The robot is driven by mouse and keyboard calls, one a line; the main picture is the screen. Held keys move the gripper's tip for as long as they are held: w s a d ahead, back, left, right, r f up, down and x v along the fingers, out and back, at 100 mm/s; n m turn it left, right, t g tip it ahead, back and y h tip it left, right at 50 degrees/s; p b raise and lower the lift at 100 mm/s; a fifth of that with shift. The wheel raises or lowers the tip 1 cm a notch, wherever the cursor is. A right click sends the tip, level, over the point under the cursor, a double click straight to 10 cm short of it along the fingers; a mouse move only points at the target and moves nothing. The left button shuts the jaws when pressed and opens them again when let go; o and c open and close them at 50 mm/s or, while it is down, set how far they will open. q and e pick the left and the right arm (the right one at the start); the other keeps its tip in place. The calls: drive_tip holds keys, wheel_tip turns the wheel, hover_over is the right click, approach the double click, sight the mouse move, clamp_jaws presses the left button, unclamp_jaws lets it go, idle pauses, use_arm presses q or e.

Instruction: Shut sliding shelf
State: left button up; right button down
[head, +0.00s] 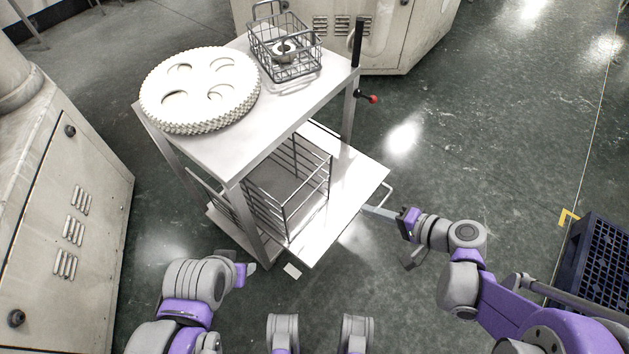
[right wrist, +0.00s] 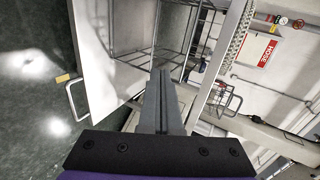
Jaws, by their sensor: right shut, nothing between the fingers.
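The sliding shelf (head: 352,180) is the lower shelf of a metal cart. It sticks out from the cart's right side in the head view, with a wire basket standing on it. Its bar handle (head: 385,197) is on the outer edge. In the right wrist view the shelf (right wrist: 102,58) is a pale panel, with the handle (right wrist: 76,105) left of the fingers. My right gripper (head: 367,209) is shut and empty, beside the shelf's outer edge near the handle; I cannot tell if it touches. My left gripper (head: 249,268) is low near the cart's front leg; its jaw state is unclear.
The cart top (head: 222,155) holds stacked white toothed discs (head: 200,90) and a small wire basket (head: 285,48). A beige cabinet (head: 65,215) stands left, and a dark blue crate (head: 600,262) stands right. Floor right of the shelf is clear.

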sight(278, 148)
drive_tip(key=shift+m+t+y, duration=0.4)
drive_tip(key=shift+t+y, duration=0.2)
drive_tip(key=shift+y, duration=0.3)
drive_tip(key=b+x, duration=0.1)
drive_tip(key=x, duration=0.3)
drive_tip(key=w+d+x, duration=0.1)
drive_tip(key=x, duration=0.4)
drive_tip(key=w+b+x, duration=0.1)
drive_tip(key=x, duration=0.4)
drive_tip(key=shift+b, duration=0.35)
use_arm(q)
drive_tip(key=shift+w+a+f, duration=0.15)
drive_tip(key=shift+a+f, duration=0.05)
drive_tip(key=shift+f, duration=0.85)
drive_tip(key=shift+w+a+f, duration=0.1)
drive_tip(key=shift+a+f, duration=0.1)
drive_tip(key=shift+f, duration=0.8)
use_arm(e)
drive_tip(key=shift+w+a, duration=0.45)
drive_tip(key=shift+a, duration=0.1)
drive_tip(key=w+a, duration=0.3)
drive_tip(key=a, duration=0.1)
drive_tip(key=w+a, duration=0.3)
drive_tip(key=a, duration=0.2)
drive_tip(key=w+a, duration=0.4)
drive_tip(key=a, duration=0.1)
drive_tip(key=shift+w+a, duration=0.1)
drive_tip(key=shift+a, duration=0.1)
drive_tip(key=shift+d, duration=0.1)
